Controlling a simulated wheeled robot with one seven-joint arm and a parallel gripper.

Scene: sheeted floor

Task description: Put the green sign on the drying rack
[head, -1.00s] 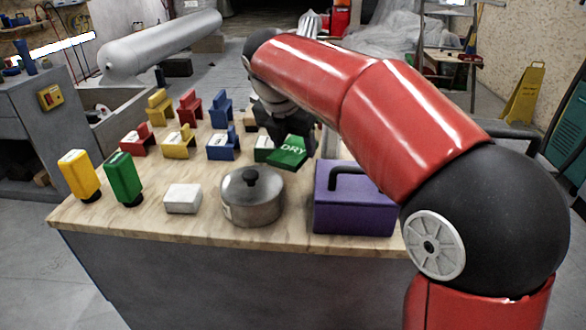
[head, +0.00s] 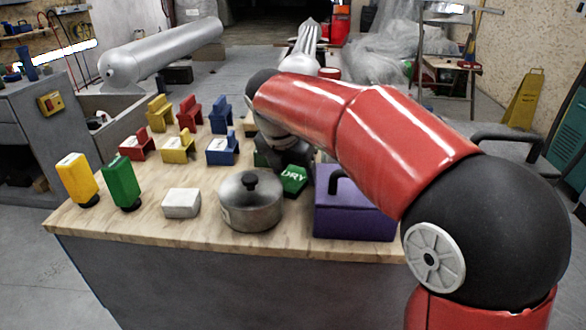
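The green sign (head: 293,180), lettered DRY, is low over the right part of the wooden table, between the pot and the purple box. My gripper (head: 287,158) is dark and right against the sign's upper edge. It appears shut on the sign, though its fingertips are hidden. I cannot tell whether the sign touches the table. A green piece (head: 261,159) shows just left of my gripper, mostly covered by it. I cannot make out which thing is the drying rack; my arm hides part of the table.
A lidded pot (head: 250,208) and a purple box (head: 350,212) with a black handle stand at the front. Several coloured stands, including a blue one (head: 222,150), fill the back left.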

